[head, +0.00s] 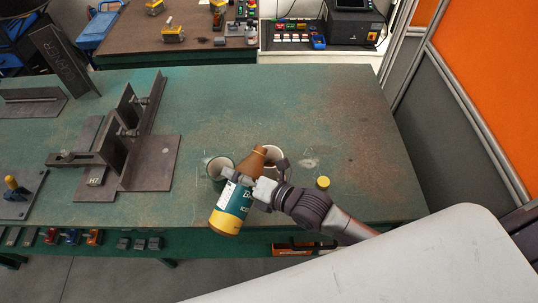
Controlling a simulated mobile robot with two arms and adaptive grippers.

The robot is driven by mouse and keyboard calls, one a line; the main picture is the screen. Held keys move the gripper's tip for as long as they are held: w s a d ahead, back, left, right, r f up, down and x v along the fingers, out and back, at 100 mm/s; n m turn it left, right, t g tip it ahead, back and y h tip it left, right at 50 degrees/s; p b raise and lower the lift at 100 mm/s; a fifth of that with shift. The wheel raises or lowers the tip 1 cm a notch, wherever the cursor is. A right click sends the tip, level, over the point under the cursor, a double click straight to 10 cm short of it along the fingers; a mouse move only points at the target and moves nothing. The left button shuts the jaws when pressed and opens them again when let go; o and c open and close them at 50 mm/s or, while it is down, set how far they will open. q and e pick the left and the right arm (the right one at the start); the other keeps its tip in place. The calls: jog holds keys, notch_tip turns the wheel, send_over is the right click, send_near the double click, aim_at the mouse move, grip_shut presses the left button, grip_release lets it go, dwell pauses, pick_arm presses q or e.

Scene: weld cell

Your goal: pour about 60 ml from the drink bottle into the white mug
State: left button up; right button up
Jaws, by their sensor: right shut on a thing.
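The drink bottle (232,207) has a teal and yellow label and a brown neck. My right gripper (246,181) is shut around it and holds it at the front middle of the green table. The bottle looks tilted, with its neck up and to the right and its base toward the table's front edge. The white mug (276,152) stands just right of the neck, partly hidden by the neck and the gripper. The bottle's mouth is at or near its left rim; I cannot tell if it is over the opening, and no liquid stream shows. My left gripper is not in view.
A green mug (213,164) stands close left of the bottle neck. A yellow cap (323,182) lies on the table to the right. A steel fixture (150,160) stands at left. The table's back and right are mostly clear.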

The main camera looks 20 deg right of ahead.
jog(key=shift+r, duration=0.1)
jog(key=shift+w+d+n+t, duration=0.2)
jog(key=shift+n+t, duration=0.1)
jog(key=shift+n, duration=0.2)
jog(key=r+n+p, duration=0.1)
jog(key=r+p, duration=0.1)
jog(key=r, duration=0.1)
jog(key=r+n+t+p, duration=0.1)
jog(key=r+n+p, duration=0.1)
jog(key=r, duration=0.1)
jog(key=w+d+r+n+p, duration=0.1)
jog(key=r+p, duration=0.2)
jog(key=shift+t+h, duration=0.3)
jog(key=shift+h, duration=0.1)
jog(key=n+b, duration=0.1)
jog(key=n, duration=0.1)
jog(key=n+t+b, duration=0.1)
jog(key=n+b, duration=0.1)
jog(key=shift+s+a+f, duration=0.1)
jog(key=shift+s+a, duration=0.1)
jog(key=shift+n+b, duration=0.45)
jog(key=shift+n, duration=0.35)
dwell(1.1)
